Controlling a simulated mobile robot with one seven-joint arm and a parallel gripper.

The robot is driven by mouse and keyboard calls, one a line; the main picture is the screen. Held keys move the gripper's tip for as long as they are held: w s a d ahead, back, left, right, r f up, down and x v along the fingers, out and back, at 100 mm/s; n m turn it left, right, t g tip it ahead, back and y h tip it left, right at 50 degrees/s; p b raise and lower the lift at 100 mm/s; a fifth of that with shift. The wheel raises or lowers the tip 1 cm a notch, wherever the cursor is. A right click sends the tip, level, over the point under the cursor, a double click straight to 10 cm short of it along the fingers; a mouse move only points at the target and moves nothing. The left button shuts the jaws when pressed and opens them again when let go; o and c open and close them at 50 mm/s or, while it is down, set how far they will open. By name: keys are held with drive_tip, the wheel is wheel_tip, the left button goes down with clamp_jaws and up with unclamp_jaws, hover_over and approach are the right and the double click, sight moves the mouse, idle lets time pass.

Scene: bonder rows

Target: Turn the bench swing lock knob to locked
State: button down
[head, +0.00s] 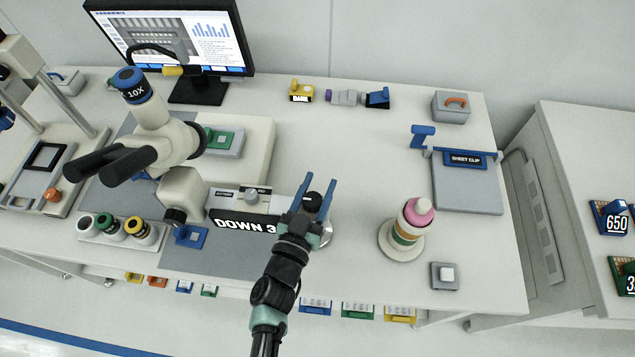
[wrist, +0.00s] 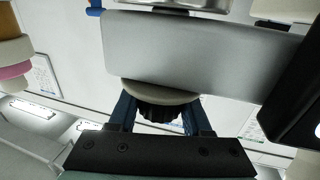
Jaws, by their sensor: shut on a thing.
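A black ribbed knob (head: 312,201), which appears to be the swing lock knob, stands at the right end of the microscope's base, beside the "DOWN 3" label. My gripper (head: 315,192) reaches over the bench's front, its two blue fingers on either side of the knob. In the wrist view the dark knob (wrist: 161,112) sits between the fingers, against a round pale collar (wrist: 160,92). My gripper is shut on the knob. The fingers hide part of it, and no lock marking can be read.
The microscope (head: 155,120) stands close at left. A stacked coloured tower (head: 415,212) on a round base is close at right. A sheet clip board (head: 467,190) and a grey button box (head: 445,275) lie farther right. Bare bench top (head: 370,150) lies behind my gripper.

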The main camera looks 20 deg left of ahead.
idle(0.3)
drive_tip(key=shift+c, duration=1.7)
unclamp_jaws()
drive_tip(key=shift+s+f, duration=0.1)
drive_tip(key=shift+s, duration=0.4)
drive_tip(key=s+b, duration=0.2)
drive_tip(key=s, duration=1)
drive_tip(key=shift+d+b, duration=0.3)
